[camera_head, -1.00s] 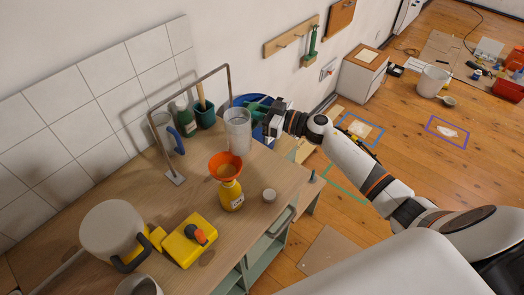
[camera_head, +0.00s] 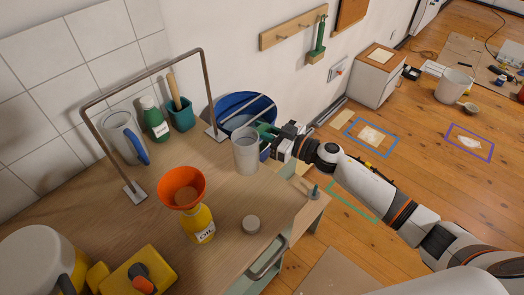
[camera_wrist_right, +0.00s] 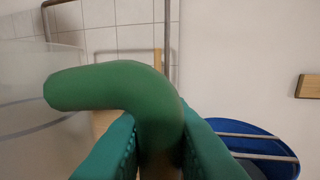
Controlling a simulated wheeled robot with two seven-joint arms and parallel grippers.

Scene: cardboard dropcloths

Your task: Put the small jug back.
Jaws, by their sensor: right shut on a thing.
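A grey, see-through jug (camera_head: 245,153) is upright over the worktop, near its right back edge. My right gripper (camera_head: 267,134) is on the jug's right side. In the right wrist view its teal fingers are shut on the jug's green handle (camera_wrist_right: 115,88); the clear jug wall (camera_wrist_right: 35,95) shows at the left. I cannot tell whether the jug's base touches the worktop. A second clear jug with a blue handle (camera_head: 122,138) stands by the tiled wall, under the metal rail frame. My left gripper is not in view.
The metal rail frame (camera_head: 148,77) stands left of the held jug. A yellow oil bottle (camera_head: 199,226) with an orange funnel (camera_head: 182,186) and a small round pot (camera_head: 251,225) are in front. A blue bucket (camera_head: 232,104) is behind. Bare worktop (camera_head: 215,165) lies between.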

